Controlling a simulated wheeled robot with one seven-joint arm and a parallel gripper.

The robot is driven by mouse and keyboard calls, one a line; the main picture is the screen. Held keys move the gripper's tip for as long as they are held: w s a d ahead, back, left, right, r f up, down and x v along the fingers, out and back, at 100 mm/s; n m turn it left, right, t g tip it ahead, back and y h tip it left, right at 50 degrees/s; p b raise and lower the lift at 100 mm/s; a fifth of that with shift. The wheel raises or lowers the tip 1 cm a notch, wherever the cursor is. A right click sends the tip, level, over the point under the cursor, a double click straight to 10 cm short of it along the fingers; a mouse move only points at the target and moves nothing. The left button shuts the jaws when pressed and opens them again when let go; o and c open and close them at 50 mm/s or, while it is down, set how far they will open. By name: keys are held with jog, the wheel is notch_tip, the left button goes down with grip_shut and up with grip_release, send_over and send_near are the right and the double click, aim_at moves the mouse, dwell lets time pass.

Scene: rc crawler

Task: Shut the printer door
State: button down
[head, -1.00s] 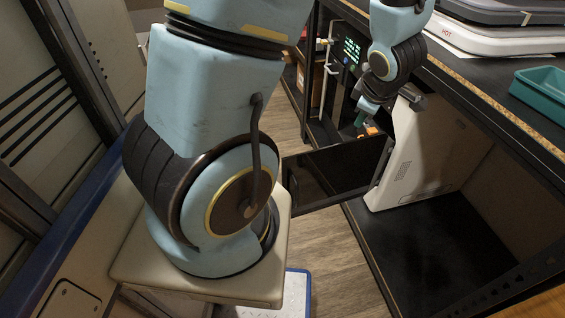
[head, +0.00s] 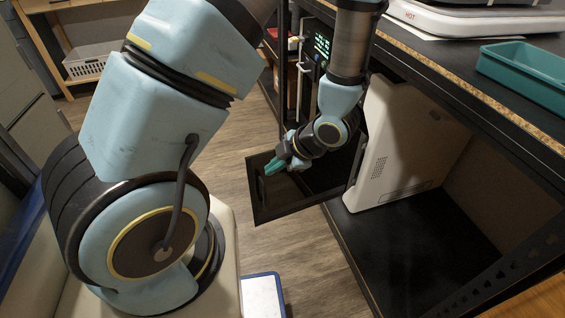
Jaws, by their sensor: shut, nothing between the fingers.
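The printer (head: 405,150) is a pale box on the black lower shelf under the workbench. Its dark, framed door (head: 285,207) stands open, swung out to the left over the floor. My gripper (head: 270,168), with teal fingers, is shut and empty. It appears at the door's upper left part, in front of or over the panel; I cannot tell whether it touches. My wrist covers part of the door and the printer's front. A green-lit display (head: 322,44) shows behind my arm.
The workbench above holds a teal tray (head: 525,72) and a white machine marked HOT (head: 470,18). A white basket (head: 85,66) is on a far shelf. Wooden floor (head: 235,190) is free left of the door.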

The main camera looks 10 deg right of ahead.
aim_at(255, 166)
jog(key=w, duration=0.1)
jog(key=w+a+f, duration=0.1)
jog(key=w, duration=0.1)
jog(key=shift+w+a+f, duration=0.1)
jog(key=shift+a+f, duration=0.1)
jog(key=shift+a, duration=0.05)
jog(key=shift+w+a, duration=0.1)
jog(key=shift+w, duration=0.65)
jog(key=shift+w, duration=0.1)
